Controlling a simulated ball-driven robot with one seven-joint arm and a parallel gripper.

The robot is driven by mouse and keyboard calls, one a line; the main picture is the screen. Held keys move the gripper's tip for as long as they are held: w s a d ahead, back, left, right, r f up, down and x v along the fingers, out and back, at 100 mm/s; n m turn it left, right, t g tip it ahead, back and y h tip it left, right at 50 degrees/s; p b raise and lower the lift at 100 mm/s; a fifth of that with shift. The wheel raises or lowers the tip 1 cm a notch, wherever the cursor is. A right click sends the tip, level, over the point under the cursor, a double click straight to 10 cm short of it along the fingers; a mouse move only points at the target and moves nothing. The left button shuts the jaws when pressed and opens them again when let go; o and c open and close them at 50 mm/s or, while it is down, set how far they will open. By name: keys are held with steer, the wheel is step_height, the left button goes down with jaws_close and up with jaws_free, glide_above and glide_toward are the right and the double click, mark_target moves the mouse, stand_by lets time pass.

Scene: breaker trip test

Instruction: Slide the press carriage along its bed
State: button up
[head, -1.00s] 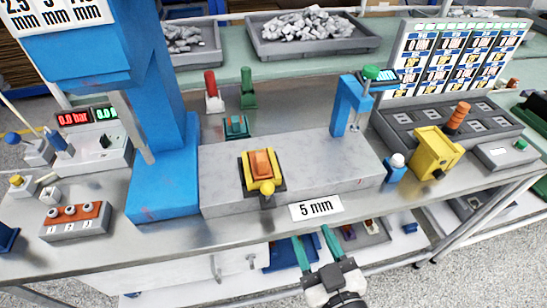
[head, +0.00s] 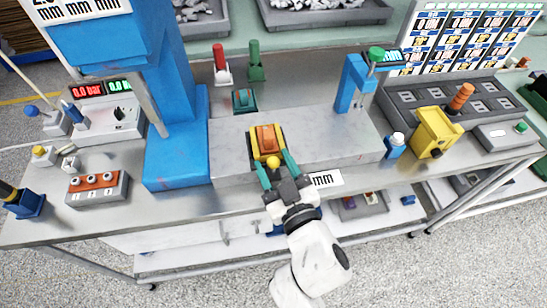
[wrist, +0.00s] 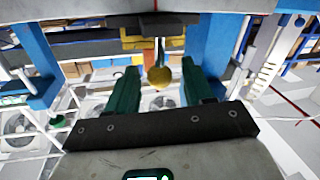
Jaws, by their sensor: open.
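The press carriage (head: 266,139) is a yellow block with an orange insert on a dark plate, left of the middle of the grey bed (head: 335,145). A yellow ball knob (head: 273,161) sticks out from its front; it also shows in the wrist view (wrist: 159,77). My gripper (head: 276,169) is open at the bed's front, its green fingers on either side of the knob. In the wrist view the gripper (wrist: 160,88) shows gaps between the knob and both fingers. The dark plate (wrist: 168,20) lies beyond the knob.
A blue press column (head: 176,130) stands left of the bed. A blue post with a green button (head: 376,53) stands at the bed's right end, near a yellow box (head: 436,132). The bed is clear between carriage and post. My arm partly covers the "mm" label (head: 325,179).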

steer(key=shift+w+a, duration=0.25)
steer(key=shift+w, duration=0.25)
jaws_close()
stand_by(0.4)
